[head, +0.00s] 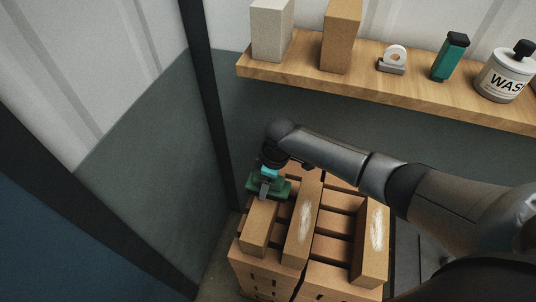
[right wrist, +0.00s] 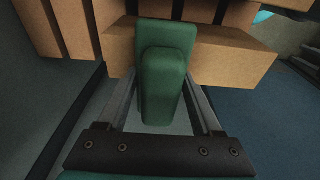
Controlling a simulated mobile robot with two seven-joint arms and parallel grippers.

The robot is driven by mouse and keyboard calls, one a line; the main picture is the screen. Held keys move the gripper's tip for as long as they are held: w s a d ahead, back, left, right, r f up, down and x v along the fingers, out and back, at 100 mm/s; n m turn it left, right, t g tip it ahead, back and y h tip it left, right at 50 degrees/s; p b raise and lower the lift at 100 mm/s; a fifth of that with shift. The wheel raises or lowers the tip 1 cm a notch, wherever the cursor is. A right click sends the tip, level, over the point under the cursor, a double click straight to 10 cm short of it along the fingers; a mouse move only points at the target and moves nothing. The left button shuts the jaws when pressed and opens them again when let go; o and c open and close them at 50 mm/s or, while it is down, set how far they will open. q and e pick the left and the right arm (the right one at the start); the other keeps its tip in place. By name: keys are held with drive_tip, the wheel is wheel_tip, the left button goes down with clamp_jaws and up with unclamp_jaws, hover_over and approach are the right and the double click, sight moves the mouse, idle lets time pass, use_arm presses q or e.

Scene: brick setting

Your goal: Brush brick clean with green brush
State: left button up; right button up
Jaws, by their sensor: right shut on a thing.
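The green brush (head: 282,188) is at the far end of the left brick (head: 259,230) on the stack. My right gripper (head: 268,178) is shut on it from above. In the right wrist view, the brush (right wrist: 163,85) sits between the two fingers and overlaps a brick (right wrist: 235,62); contact is hard to tell. The visible part of the left brick looks plain, its far end hidden by the brush. The middle brick (head: 303,225) and right brick (head: 371,245) carry whitish dusty patches on top. My left gripper is in neither view.
A dark post (head: 208,100) stands left of the stack.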

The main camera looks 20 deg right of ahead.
wheel_tip(320, 180, up, 4)
drive_tip(key=p, duration=0.3)
drive_tip(key=shift+s, duration=0.15)
drive_tip(key=shift+r+p, duration=0.3)
drive_tip(key=shift+p, duration=0.25)
drive_tip(key=shift+r+p, duration=0.6)
drive_tip(key=shift+p, duration=0.15)
drive_tip(key=shift+w+r+p, duration=0.2)
drive_tip(key=shift+r+p, duration=0.1)
drive_tip(key=shift+r, duration=0.35)
drive_tip(key=shift+s+r, duration=0.15)
drive_tip(key=shift+r, duration=0.4)
